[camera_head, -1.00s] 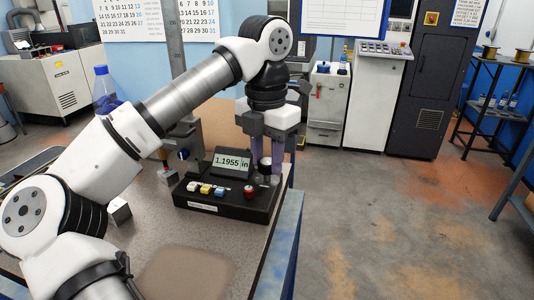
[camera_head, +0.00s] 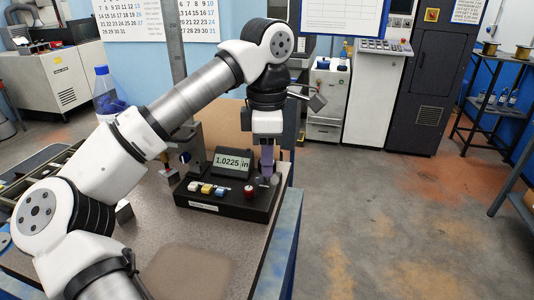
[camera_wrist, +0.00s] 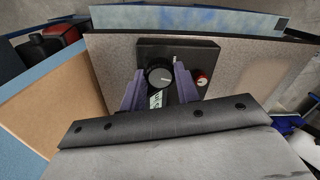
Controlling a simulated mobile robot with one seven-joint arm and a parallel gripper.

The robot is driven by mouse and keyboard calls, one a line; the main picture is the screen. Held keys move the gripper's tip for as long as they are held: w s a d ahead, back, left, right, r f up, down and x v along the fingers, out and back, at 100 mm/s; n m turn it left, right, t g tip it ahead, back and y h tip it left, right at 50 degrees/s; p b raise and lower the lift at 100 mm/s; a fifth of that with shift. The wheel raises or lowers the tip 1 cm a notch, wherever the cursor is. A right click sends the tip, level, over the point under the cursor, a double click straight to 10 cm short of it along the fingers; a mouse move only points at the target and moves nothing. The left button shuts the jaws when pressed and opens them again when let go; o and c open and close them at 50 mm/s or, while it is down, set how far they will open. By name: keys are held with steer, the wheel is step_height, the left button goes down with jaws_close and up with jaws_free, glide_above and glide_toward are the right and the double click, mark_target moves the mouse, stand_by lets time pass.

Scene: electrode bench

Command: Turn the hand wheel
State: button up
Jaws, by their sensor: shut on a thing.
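The hand wheel (camera_wrist: 159,75) is a round black knob with a pale top and a white mark, on a black box (camera_head: 228,208) with a digital display (camera_head: 233,162) reading 1.0225 in. My gripper (camera_head: 267,168) points down at the right end of the box. In the wrist view its purple fingers (camera_wrist: 160,90) stand on either side of the wheel, shut on it. In the head view the fingers mostly hide the wheel.
A red knob (camera_head: 249,191) sits on the box close to my fingers, and small coloured buttons (camera_head: 206,188) are to the left. The box stands near the right edge of the bench (camera_head: 190,266). A blue-capped bottle (camera_head: 103,90) stands at the back left.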

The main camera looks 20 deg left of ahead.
steer(key=shift+m, duration=0.6)
steer(key=o, duration=1)
steer(key=shift+c, duration=0.2)
step_height(320, 180, up, 14)
steer(key=p, duration=0.2)
steer(key=shift+w+f, duration=0.1)
